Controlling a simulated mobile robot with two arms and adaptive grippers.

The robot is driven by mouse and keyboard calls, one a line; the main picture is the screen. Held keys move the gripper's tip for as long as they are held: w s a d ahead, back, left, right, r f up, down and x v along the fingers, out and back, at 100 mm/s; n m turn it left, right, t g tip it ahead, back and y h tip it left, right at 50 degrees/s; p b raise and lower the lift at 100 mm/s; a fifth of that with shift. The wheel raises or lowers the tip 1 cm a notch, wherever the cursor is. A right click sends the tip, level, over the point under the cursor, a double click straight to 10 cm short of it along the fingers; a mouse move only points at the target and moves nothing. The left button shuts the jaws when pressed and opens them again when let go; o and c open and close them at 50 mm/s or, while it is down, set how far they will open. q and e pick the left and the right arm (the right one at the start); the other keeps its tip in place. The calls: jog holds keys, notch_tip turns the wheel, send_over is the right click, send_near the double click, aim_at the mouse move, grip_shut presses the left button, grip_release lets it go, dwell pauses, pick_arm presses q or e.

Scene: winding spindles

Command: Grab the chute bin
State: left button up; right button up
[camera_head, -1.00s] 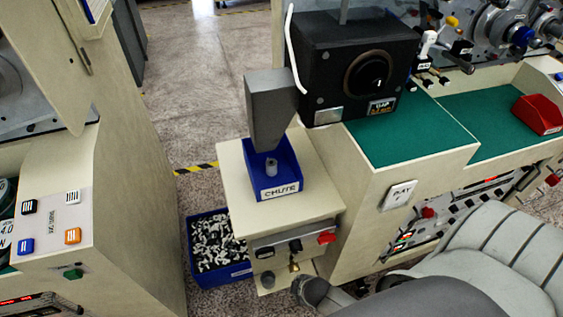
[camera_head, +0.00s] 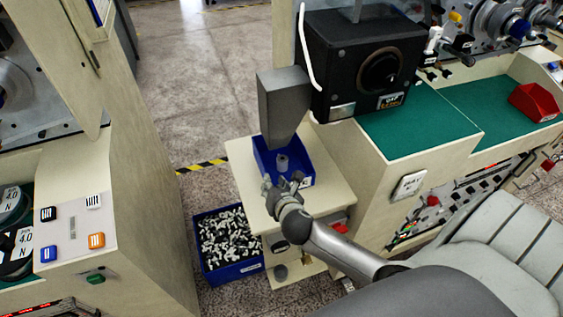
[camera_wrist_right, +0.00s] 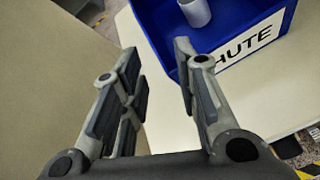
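The chute bin (camera_head: 306,160) is a small open blue bin on a cream shelf, under a grey chute. A grey cylindrical spindle stands inside it. My right gripper (camera_head: 283,183) is at the bin's front side in the head view and hides part of its front wall. In the right wrist view, the gripper (camera_wrist_right: 150,55) has its two fingers apart with nothing between them. The bin (camera_wrist_right: 178,30) is just beyond the fingertips, and the right finger overlaps its white label reading "HUTE". I cannot tell whether that finger touches it. My left gripper is not in view.
The grey chute (camera_head: 283,100) hangs close above the bin. The shelf top (camera_head: 245,165) is otherwise bare. A larger blue bin (camera_head: 236,272) full of spindles stands on the floor below left. A grey seat (camera_head: 490,235) is at lower right.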

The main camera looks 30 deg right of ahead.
aim_at(261, 159)
jog(key=w+n, duration=0.1)
jog(key=w+r+n, duration=0.1)
jog(key=n, duration=0.1)
jog(key=w+n+t, duration=0.1)
jog(key=shift+d+r+n, duration=0.25)
jog(key=shift+r+n, duration=0.1)
jog(key=shift+n, duration=0.05)
jog(key=shift+w, duration=0.2)
jog(key=x, duration=0.5)
jog(key=shift+w, duration=0.15)
jog(key=shift+w+d+p, duration=0.15)
jog(key=shift+w+p, duration=0.15)
jog(key=shift+w, duration=0.2)
jog(key=shift+x, duration=2.1)
jog(key=shift+r, duration=0.15)
grip_shut()
